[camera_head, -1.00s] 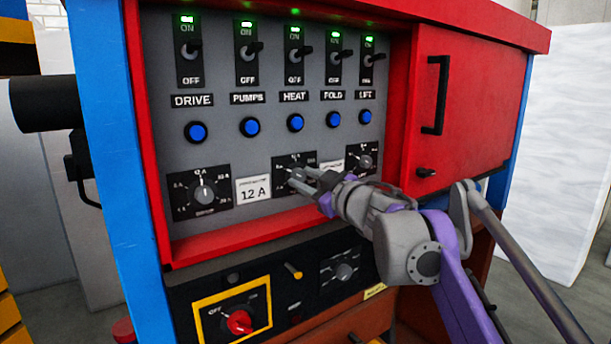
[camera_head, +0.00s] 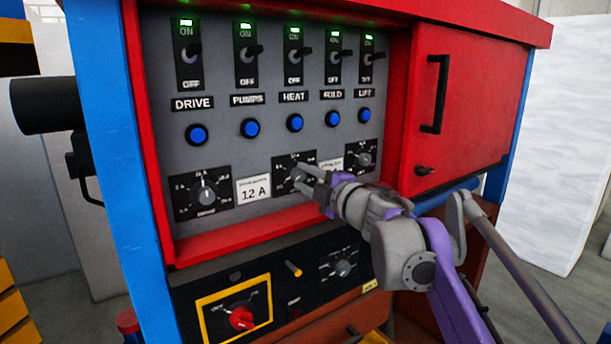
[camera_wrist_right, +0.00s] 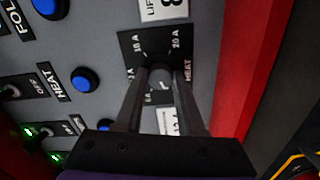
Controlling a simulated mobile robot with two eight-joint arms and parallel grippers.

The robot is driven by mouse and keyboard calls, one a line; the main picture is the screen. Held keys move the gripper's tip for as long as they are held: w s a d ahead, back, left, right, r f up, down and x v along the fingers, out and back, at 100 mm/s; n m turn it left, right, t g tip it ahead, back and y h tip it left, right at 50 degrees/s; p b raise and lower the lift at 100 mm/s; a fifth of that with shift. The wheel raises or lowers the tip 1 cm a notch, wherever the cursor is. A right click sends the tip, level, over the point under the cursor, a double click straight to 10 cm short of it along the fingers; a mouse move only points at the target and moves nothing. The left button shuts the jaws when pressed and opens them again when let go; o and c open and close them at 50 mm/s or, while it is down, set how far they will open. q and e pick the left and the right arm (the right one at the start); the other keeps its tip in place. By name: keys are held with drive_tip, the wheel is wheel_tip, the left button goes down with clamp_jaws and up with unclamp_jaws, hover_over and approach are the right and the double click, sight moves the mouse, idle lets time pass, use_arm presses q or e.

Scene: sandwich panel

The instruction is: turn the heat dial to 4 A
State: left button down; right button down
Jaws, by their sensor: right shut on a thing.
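The heat dial (camera_head: 296,176) is the middle one of three dials in the lower row of the grey panel. Its black plate shows in the right wrist view with the word HEAT and ampere marks, and the round grey knob (camera_wrist_right: 159,78) sits between my fingertips. My right gripper (camera_head: 304,178) reaches in from the right and is shut on this knob, with one finger on each side (camera_wrist_right: 160,92). The fingers hide part of the scale, so I cannot tell which mark the knob points at. My left gripper is in neither view.
The drive dial (camera_head: 204,194) and a 12 A card (camera_head: 254,189) lie to the left. The lift dial (camera_head: 364,159) is close on the right. Switches with green lights and blue buttons (camera_head: 295,123) are above. A red ledge (camera_head: 235,238) runs below.

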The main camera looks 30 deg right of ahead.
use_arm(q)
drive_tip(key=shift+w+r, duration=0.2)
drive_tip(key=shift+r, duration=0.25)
use_arm(e)
drive_tip(key=shift+n, duration=1.1)
drive_tip(key=c, duration=0.5)
unclamp_jaws()
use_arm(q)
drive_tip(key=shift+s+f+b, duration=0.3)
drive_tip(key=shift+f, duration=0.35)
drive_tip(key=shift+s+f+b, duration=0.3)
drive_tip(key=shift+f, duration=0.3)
use_arm(e)
drive_tip(key=shift+s+d, duration=0.2)
drive_tip(key=shift+s, duration=2.5)
drive_tip(key=shift+s+d, duration=0.2)
drive_tip(key=shift+s, duration=2.5)
